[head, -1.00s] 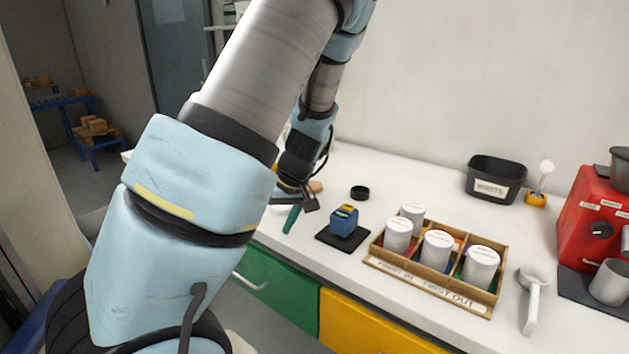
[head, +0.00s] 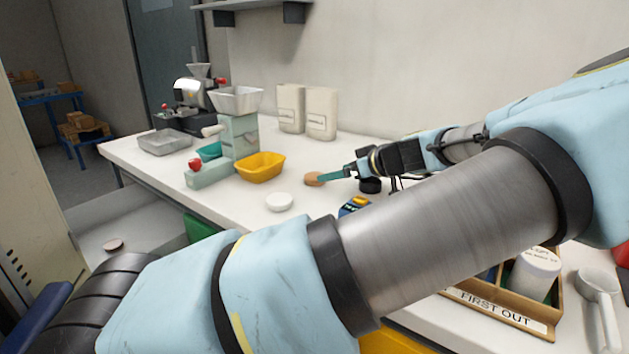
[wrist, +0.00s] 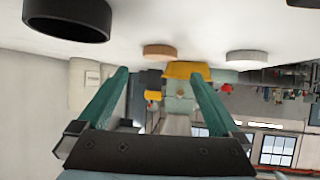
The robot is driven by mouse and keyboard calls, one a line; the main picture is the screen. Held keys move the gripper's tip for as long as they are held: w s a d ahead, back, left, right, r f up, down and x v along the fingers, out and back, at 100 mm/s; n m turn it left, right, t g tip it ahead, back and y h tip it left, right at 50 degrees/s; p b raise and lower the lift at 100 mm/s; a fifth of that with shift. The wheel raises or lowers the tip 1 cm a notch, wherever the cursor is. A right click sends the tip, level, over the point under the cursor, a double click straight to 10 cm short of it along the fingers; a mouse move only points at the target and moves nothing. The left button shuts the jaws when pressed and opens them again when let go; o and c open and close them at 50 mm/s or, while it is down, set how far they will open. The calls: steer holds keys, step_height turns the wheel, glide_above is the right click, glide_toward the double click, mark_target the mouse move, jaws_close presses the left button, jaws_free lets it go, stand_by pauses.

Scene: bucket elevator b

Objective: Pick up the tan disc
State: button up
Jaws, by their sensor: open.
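The tan disc (head: 314,179) lies flat on the white counter, between a yellow tub and my gripper in the head view. My gripper (head: 338,174) comes from the right, low over the counter, its green fingers pointing at the disc. In the wrist view, which is upside down, the tan disc (wrist: 159,51) shows ahead of the tips, roughly centred between the two spread fingers. My gripper (wrist: 159,74) is open and empty. In the head view a fingertip overlaps the disc's right edge; I cannot tell whether they touch.
A white disc (head: 279,201) and a black round piece (head: 370,184) lie nearby on the counter. The yellow tub (head: 260,166) stands behind the tan disc. A blue block (head: 354,205) is partly hidden by my arm. Another pinkish disc (head: 113,245) lies lower at the left.

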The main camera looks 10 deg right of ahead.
mark_target(316, 176)
steer(key=p+x, duration=0.2)
steer(key=x, duration=0.4)
steer(key=shift+w+a+f, duration=0.1)
steer(key=shift+w+a, duration=0.1)
steer(key=shift+w, duration=0.15)
steer(key=shift+w+a+f, duration=0.1)
steer(key=shift+w+f, duration=0.1)
steer(key=shift+f, duration=0.1)
steer(key=c, duration=1.3)
steer(key=shift+r, duration=0.15)
